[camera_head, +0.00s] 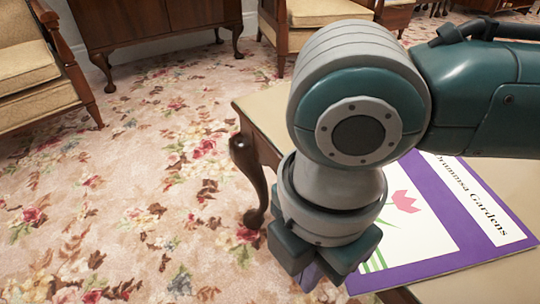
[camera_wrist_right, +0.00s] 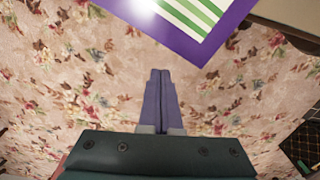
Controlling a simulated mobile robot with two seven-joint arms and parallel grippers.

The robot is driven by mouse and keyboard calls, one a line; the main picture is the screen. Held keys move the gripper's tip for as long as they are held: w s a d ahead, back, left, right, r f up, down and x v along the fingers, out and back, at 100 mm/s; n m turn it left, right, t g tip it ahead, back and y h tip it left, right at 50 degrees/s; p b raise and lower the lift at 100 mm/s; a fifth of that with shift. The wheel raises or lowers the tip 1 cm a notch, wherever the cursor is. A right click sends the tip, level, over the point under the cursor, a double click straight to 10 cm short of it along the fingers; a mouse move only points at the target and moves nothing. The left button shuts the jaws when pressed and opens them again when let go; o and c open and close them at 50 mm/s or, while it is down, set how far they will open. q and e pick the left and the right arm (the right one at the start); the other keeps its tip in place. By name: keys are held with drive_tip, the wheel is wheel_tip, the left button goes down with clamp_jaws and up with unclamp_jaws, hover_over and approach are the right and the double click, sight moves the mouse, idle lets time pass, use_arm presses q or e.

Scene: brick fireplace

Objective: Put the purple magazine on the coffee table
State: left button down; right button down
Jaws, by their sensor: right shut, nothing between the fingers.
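The purple magazine (camera_head: 445,215), with a white panel, pink flower and the word "Gardens", lies on the coffee table (camera_head: 262,108). Part of it hangs past the table edge. In the right wrist view its purple-bordered corner (camera_wrist_right: 236,28) shows over the carpet, beside the table edge (camera_wrist_right: 285,20). My right gripper (camera_wrist_right: 160,75) is shut and empty, its fingers together just short of that corner in the picture. In the head view my right wrist and arm cover part of the magazine and table, and the fingertips are hidden. My left gripper is not in view.
A cushioned armchair (camera_head: 35,75) stands at the left, a wooden cabinet (camera_head: 150,25) at the back, and another chair (camera_head: 320,12) behind the table. Open floral carpet (camera_head: 130,200) lies left of the table. A carved table leg (camera_head: 255,175) curves out there.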

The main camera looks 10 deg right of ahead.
drive_tip(key=shift+w+d+r+b, duration=0.1)
drive_tip(key=shift+w+d+b, duration=0.15)
drive_tip(key=shift+d, duration=0.35)
drive_tip(key=shift+w+d+b, duration=0.1)
drive_tip(key=shift+w+d, duration=0.2)
drive_tip(key=shift+d, duration=0.3)
drive_tip(key=d+p, duration=0.1)
drive_tip(key=w+d+p, duration=0.1)
drive_tip(key=shift+w+d+r, duration=0.15)
drive_tip(key=shift+d, duration=0.25)
drive_tip(key=shift+w+d, duration=0.15)
drive_tip(key=shift+d, duration=0.25)
drive_tip(key=shift+a, duration=0.1)
